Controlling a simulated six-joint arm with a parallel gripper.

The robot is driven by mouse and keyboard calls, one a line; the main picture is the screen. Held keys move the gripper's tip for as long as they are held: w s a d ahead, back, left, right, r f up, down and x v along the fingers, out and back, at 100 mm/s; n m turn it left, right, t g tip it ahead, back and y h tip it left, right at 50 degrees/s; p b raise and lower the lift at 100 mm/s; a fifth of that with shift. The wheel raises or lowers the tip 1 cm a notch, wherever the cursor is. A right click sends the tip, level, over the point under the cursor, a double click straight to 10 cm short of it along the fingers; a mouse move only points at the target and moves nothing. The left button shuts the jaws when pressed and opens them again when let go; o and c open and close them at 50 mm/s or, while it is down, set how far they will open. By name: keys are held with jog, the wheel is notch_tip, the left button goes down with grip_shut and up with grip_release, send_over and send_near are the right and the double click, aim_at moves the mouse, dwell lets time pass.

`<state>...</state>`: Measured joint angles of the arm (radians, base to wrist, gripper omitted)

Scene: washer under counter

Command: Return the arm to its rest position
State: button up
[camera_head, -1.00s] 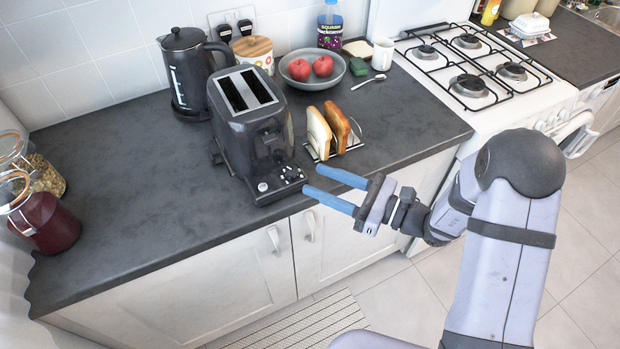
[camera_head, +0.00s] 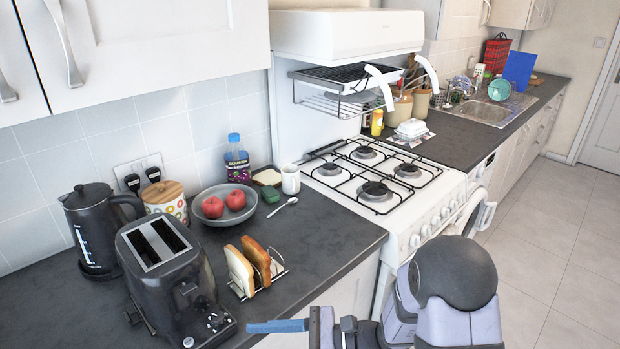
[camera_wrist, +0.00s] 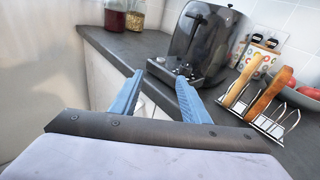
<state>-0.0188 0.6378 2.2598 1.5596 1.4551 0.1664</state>
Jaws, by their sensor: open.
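My gripper (camera_head: 278,327) is at the bottom of the head view, in front of the counter's front edge, with its blue fingers pointing left. In the wrist view my gripper (camera_wrist: 160,92) has its two blue fingers apart with nothing between them. My arm (camera_head: 452,290) comes in from the lower right of the head view, bent at a dark rounded joint. The black toaster (camera_head: 172,285) stands on the counter beyond the fingertips; it also shows in the wrist view (camera_wrist: 205,45). The fingers look apart from it.
A toast rack (camera_head: 262,285) with two bread slices stands right of the toaster. A kettle (camera_head: 92,235), a bowl (camera_head: 222,217) with red fruit and a mug (camera_head: 290,179) are behind. The gas stove (camera_head: 400,215) is to the right. Floor (camera_head: 560,255) at right is clear.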

jog(key=s+d+f+n+g+h+p, duration=0.2)
jog(key=s+d+f+n+g+h, duration=0.2)
jog(key=s+d+n+h, duration=0.65)
jog(key=w+d+n+t+h, duration=0.1)
jog(key=d+n+t+h, duration=0.3)
jog(key=d, duration=1.1)
jog(key=shift+w+r+n+h+p, duration=0.15)
jog(key=shift+r+n+h+p, duration=0.25)
jog(key=shift+n+h, duration=0.75)
